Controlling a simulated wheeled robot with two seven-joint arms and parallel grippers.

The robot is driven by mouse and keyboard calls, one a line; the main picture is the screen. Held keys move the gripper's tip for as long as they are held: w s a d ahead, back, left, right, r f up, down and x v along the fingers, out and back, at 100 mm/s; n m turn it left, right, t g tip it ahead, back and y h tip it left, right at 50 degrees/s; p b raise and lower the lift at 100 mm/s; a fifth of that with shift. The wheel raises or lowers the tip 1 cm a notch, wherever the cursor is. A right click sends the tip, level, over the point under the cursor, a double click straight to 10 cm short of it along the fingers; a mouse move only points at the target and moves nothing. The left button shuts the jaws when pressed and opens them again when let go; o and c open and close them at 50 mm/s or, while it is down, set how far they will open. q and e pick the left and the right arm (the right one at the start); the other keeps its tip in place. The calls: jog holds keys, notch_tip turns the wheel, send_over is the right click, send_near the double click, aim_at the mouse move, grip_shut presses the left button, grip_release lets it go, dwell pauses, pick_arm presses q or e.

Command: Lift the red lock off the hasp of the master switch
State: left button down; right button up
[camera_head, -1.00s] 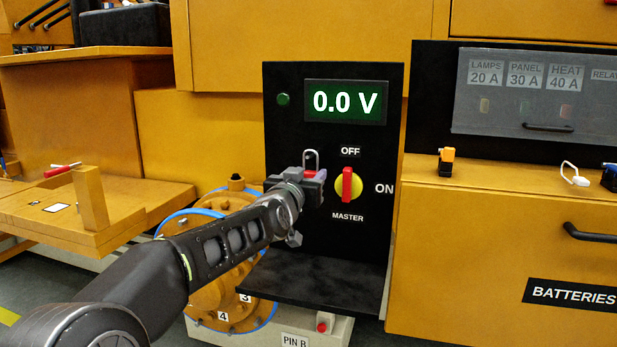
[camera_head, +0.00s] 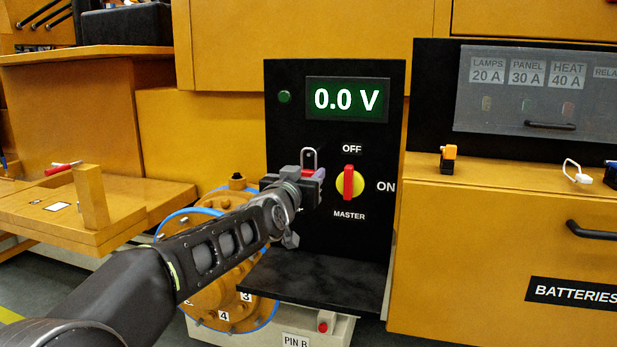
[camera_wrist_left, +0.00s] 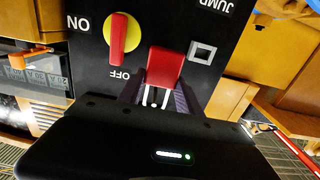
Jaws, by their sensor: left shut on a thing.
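The red lock (camera_wrist_left: 165,68) is between the fingers of my left gripper (camera_wrist_left: 158,90) in the left wrist view, and the gripper is shut on it. My right gripper is not in view.
The black panel (camera_head: 335,240) carries a display (camera_head: 347,99) reading 0.0 V. A black shelf (camera_head: 315,278) juts out below. A grey square frame (camera_wrist_left: 202,51) is on the panel beside the lock. A yellow ledge with small objects lies to the right.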

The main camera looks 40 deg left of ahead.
pick_arm(q)
jog(key=shift+b+v, duration=1.1)
jog(key=shift+v, duration=1.5)
jog(key=shift+r, duration=0.15)
